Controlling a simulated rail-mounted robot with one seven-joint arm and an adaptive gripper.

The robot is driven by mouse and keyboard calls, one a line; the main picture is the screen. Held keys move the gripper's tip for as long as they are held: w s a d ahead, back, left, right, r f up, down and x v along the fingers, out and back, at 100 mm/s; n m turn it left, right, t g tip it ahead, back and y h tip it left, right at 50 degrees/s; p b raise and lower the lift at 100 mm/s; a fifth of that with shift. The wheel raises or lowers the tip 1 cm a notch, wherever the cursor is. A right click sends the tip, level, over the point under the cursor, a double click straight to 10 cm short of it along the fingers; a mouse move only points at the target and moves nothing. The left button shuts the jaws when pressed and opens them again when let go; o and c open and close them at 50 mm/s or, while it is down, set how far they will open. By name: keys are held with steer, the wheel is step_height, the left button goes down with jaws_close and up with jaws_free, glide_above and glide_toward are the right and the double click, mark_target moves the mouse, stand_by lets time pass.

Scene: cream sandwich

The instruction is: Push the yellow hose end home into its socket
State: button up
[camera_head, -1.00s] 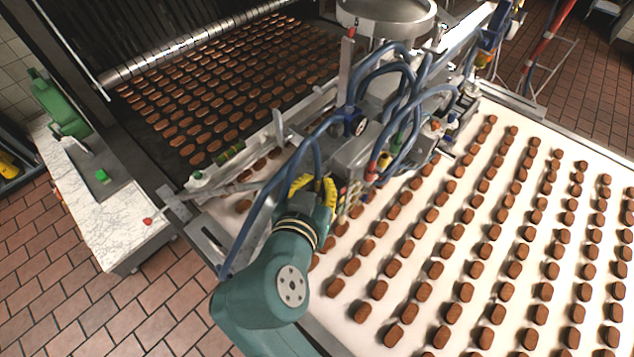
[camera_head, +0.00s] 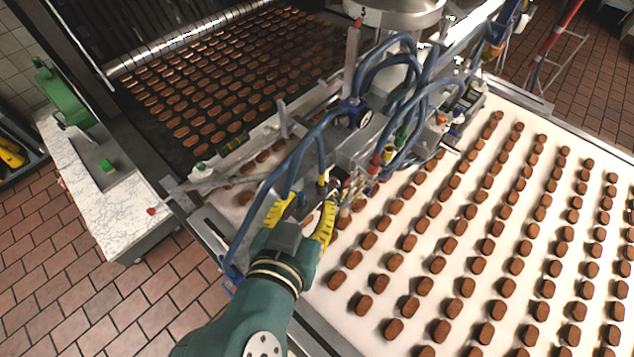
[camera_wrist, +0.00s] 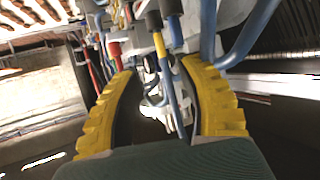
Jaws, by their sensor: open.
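My gripper (camera_head: 306,202) has two yellow ribbed fingers and is open at the near end of the depositing machine (camera_head: 352,150). A small yellow collar (camera_head: 323,180) on a blue hose shows just beyond the fingertips; it looks like the yellow hose end. In the wrist view, a yellow collar (camera_wrist: 159,44) with a dark piece sits between the fingertips, apart from both fingers. A blue hose (camera_wrist: 172,95) runs down between the fingers. The socket is not clear in either view, and I cannot tell how far the hose end is seated.
Blue hoses (camera_head: 315,140) loop closely around the gripper. Another yellow fitting (camera_head: 388,155) and a red one sit farther right on the machine. Rows of brown biscuits cover the white belt (camera_head: 345,310). A marble counter (camera_head: 105,210) stands at the left.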

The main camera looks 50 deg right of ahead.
steer(key=v, duration=0.3)
steer(key=shift+s+a+r, duration=0.2)
stand_by(0.4)
